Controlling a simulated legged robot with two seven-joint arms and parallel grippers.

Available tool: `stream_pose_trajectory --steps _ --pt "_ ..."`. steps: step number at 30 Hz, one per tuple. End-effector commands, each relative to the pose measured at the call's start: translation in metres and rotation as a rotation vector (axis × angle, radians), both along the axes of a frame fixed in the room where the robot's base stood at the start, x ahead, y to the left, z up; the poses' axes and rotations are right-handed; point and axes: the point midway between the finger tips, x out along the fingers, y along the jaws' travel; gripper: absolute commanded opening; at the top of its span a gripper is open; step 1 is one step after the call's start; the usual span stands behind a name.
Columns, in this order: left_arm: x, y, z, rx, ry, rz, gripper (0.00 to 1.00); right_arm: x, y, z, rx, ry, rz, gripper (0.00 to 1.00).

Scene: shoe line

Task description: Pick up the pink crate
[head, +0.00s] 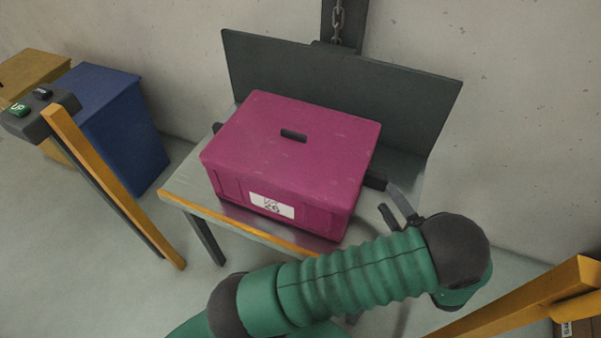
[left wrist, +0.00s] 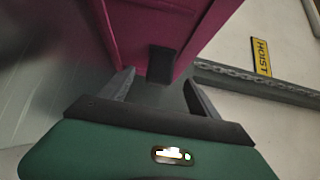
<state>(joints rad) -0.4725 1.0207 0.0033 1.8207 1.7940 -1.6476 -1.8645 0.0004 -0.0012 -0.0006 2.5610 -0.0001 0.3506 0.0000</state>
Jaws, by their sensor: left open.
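The pink crate (head: 255,130) sits closed and upright on a grey metal table (head: 230,220), with a dark slot in its lid and a white label marked 26 on its front. A dark handle (head: 375,179) sticks out of its right side. My left gripper (head: 387,197) is open at that side, with its fingers close to the handle. In the left wrist view the dark handle (left wrist: 161,62) on the pink crate (left wrist: 150,22) lies just beyond and between the open fingers of my left gripper (left wrist: 157,82). I cannot tell whether they touch. My right gripper is not in view.
A dark back panel (head: 320,85) stands behind the crate, with a chain (head: 338,20) above it. A blue bin (head: 125,130) and a yellow post with a button box (head: 40,115) are at the left. A yellow rail (head: 530,295) is at lower right. A HOIST sign (left wrist: 261,57) is on the wall.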

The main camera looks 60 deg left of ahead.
Motion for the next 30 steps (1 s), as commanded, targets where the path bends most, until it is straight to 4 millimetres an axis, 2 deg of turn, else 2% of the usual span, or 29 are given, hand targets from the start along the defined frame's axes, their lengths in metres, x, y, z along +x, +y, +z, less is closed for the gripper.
stream_pose_trajectory --steps 1,11,18,30 --pt "0.002 0.010 0.000 -0.001 -0.001 0.005 0.71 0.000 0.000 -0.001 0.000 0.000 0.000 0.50" --pt "0.024 0.057 0.004 -0.003 -0.001 0.003 0.71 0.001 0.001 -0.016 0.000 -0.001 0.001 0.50" --pt "0.026 0.061 0.006 -0.004 -0.001 0.000 0.71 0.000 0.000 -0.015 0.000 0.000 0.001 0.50" --pt "0.026 0.062 0.005 -0.006 -0.001 0.001 0.19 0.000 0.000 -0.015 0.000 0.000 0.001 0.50"
